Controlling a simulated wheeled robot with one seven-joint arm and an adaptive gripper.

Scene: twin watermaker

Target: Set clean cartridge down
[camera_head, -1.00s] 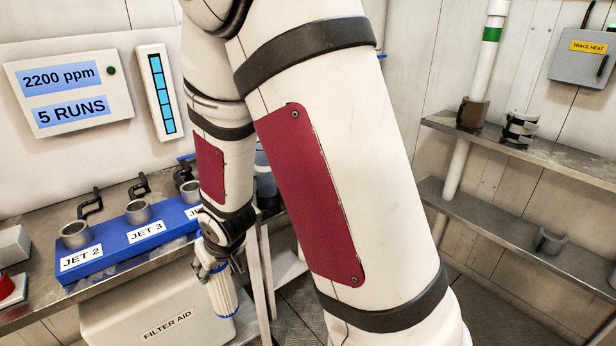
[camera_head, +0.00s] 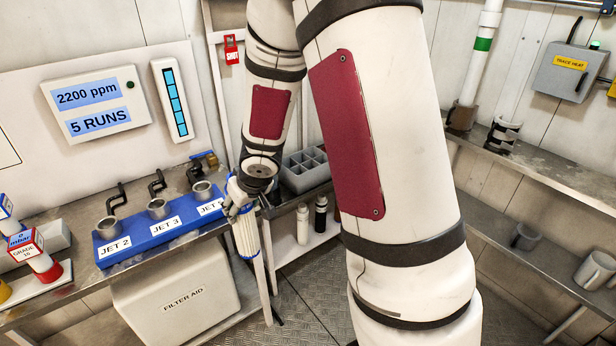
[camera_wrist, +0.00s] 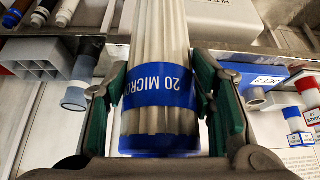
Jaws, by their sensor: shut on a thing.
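The clean cartridge is a white pleated cylinder with blue ends and a blue "20 MICRON" band. In the wrist view the cartridge (camera_wrist: 160,122) fills the middle, between the green-padded fingers of my gripper (camera_wrist: 162,100), which is shut on it. In the head view my gripper (camera_head: 238,200) holds the cartridge (camera_head: 245,236) hanging upright just in front of the bench, at the right end of the blue jet block. Its far end is cut off at the top of the wrist view.
The blue jet block (camera_head: 165,234) carries several grey cups on the bench. The filter aid box (camera_head: 180,300) sits under the bench. Bare floor lies right of it.

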